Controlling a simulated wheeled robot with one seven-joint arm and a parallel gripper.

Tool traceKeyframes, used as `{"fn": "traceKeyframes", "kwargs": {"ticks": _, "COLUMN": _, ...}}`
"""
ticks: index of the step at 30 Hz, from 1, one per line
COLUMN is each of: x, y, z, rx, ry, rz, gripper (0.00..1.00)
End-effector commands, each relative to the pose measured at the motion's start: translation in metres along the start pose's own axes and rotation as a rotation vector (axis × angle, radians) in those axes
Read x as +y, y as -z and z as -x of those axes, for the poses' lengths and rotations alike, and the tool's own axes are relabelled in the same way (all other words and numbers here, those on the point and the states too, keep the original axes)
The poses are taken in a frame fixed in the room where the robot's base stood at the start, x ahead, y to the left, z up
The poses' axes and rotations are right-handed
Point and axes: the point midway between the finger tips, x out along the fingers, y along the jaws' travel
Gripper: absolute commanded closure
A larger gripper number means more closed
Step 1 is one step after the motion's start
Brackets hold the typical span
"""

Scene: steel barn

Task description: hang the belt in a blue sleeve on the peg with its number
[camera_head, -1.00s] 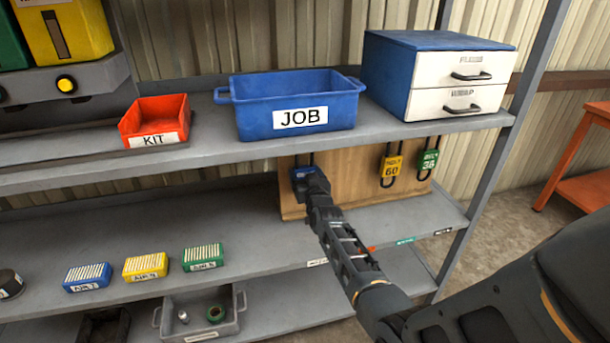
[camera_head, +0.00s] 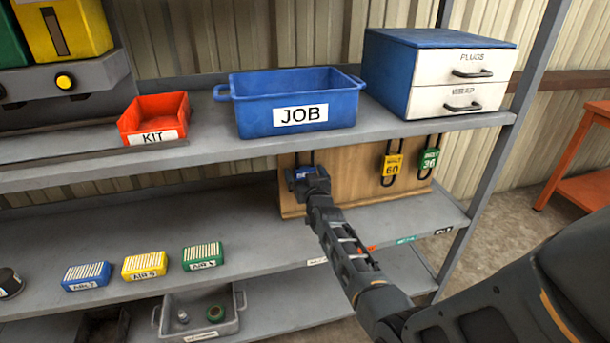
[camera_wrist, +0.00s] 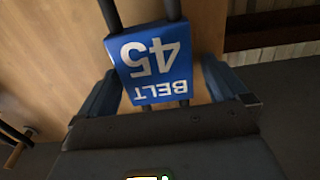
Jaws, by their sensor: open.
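The belt in a blue sleeve (camera_head: 302,173) hangs against the wooden board (camera_head: 350,165) under the upper shelf, at the board's left. In the wrist view its sleeve (camera_wrist: 150,62) reads BELT 45, upside down, with dark belt strands at both ends. My gripper (camera_head: 312,182) is in front of it. In the wrist view my open gripper (camera_wrist: 160,85) has one jaw on each side of the sleeve, with gaps showing. The peg holding this belt is hidden. A yellow-sleeved belt (camera_head: 391,166) marked 60 and a green-sleeved belt (camera_head: 429,159) marked 36 hang farther right.
The upper shelf carries a red KIT bin (camera_head: 155,119), a blue JOB bin (camera_head: 296,105) and a drawer cabinet (camera_head: 437,75). Blue, yellow and green boxes (camera_head: 203,256) stand on the lower shelf at left. The board between the blue and yellow sleeves is bare.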

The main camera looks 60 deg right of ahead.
Motion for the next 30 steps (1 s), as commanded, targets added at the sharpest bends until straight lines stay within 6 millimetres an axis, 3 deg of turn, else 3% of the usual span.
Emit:
{"fn": "traceKeyframes", "kwargs": {"ticks": 7, "x": -0.001, "y": -0.001, "z": 0.01, "rx": -0.002, "ry": 0.001, "rz": -0.001, "gripper": 0.0}}
{"fn": "traceKeyframes", "kwargs": {"ticks": 21, "x": -0.001, "y": 0.002, "z": 0.072, "rx": -0.001, "ry": 0.001, "rz": 0.0, "gripper": 0.0}}
{"fn": "traceKeyframes", "kwargs": {"ticks": 30, "x": 0.0, "y": 0.0, "z": 0.078, "rx": 0.0, "ry": 0.0, "rz": 0.0, "gripper": 0.0}}
